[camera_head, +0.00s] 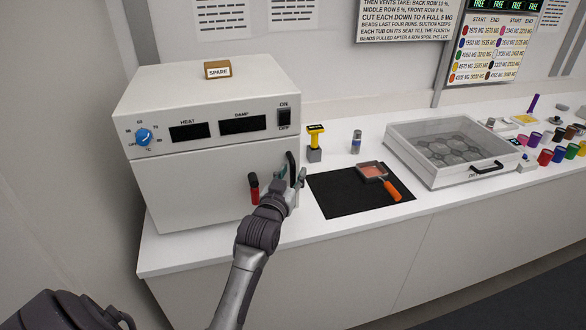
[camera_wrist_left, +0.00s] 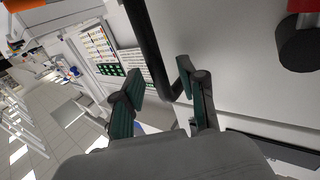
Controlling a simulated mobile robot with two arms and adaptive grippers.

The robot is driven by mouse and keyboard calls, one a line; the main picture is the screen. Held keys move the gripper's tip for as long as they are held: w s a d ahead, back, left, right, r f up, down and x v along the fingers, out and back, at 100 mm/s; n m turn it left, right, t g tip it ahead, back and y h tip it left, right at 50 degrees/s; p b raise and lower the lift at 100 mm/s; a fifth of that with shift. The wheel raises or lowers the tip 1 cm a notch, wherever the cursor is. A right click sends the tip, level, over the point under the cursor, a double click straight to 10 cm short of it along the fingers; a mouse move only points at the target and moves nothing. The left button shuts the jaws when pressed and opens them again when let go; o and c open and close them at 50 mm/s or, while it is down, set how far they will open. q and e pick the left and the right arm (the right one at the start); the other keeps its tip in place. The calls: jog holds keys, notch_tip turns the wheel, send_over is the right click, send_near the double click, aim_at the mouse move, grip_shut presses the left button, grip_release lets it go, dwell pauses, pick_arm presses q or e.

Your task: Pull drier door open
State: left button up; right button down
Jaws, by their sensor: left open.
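The drier (camera_head: 205,130) is a white box on the left of the bench. Its front door (camera_head: 195,190) looks shut, with a black bar handle (camera_head: 290,168) near its right edge. A red and black latch-like part (camera_head: 253,187) sits left of the handle. My left gripper (camera_head: 292,176) is open at the handle and partly covers its lower end. In the left wrist view the black handle (camera_wrist_left: 150,45) runs down between the spread green-padded fingers (camera_wrist_left: 160,85). I cannot tell whether they touch it.
A black mat (camera_head: 335,195) with an orange-handled scoop (camera_head: 392,188) lies right of the drier. A clear-lidded tray box (camera_head: 450,150) and coloured jars (camera_head: 545,157) stand further right. A SPARE sign (camera_head: 217,70) stands on the drier.

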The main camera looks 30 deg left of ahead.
pick_arm(q)
jog(key=shift+w+a, duration=0.15)
jog(key=shift+w, duration=0.4)
grip_shut()
